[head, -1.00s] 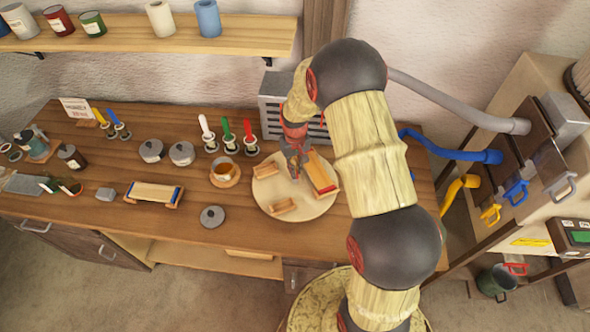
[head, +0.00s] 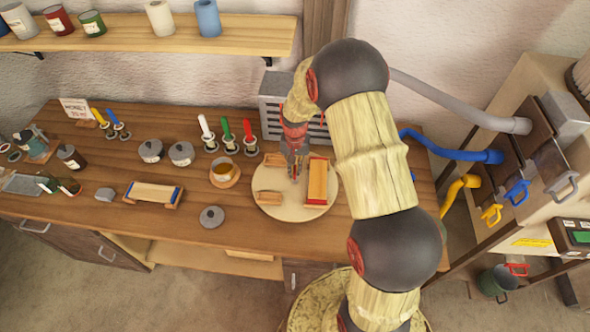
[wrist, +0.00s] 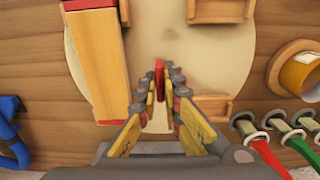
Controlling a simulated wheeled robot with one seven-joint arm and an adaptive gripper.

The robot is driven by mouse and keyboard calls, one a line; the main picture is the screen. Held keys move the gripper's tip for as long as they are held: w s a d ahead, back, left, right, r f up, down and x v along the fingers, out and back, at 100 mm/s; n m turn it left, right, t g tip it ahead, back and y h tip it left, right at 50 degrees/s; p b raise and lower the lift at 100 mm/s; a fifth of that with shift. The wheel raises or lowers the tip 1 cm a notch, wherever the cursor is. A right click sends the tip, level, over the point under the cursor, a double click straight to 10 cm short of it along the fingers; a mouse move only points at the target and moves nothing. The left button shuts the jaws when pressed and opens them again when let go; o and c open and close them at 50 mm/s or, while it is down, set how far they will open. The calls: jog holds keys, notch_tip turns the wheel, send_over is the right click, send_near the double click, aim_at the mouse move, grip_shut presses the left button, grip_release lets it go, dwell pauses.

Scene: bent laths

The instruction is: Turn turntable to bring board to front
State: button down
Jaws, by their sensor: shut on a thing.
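The turntable (head: 296,212) is a round pale disc on the workbench; it also shows in the wrist view (wrist: 205,65). A long wooden board (head: 320,180) with a red strip lies near its right side, pointing front to back; it fills the upper left of the wrist view (wrist: 98,65). Small wooden blocks (head: 269,197) (head: 275,160) sit on the disc's left part. My gripper (wrist: 160,88) is low over the disc's back part, shut on a thin red peg (wrist: 159,68), beside the board. The peg's foot is hidden by the fingers.
Brushes in holders (head: 228,135) and a grey vent box (head: 272,95) are behind. Blue and yellow hoses (head: 450,150) are to the right.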

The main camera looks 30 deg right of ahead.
jog(key=shift+m, duration=2.6)
jog(key=shift+w+m+b, duration=0.1)
jog(key=shift+m+b, duration=0.2)
jog(key=shift+m, duration=6.3)
jog(key=c, duration=2)
grip_release()
jog(key=shift+o, duration=0.2)
jog(key=shift+r, duration=0.1)
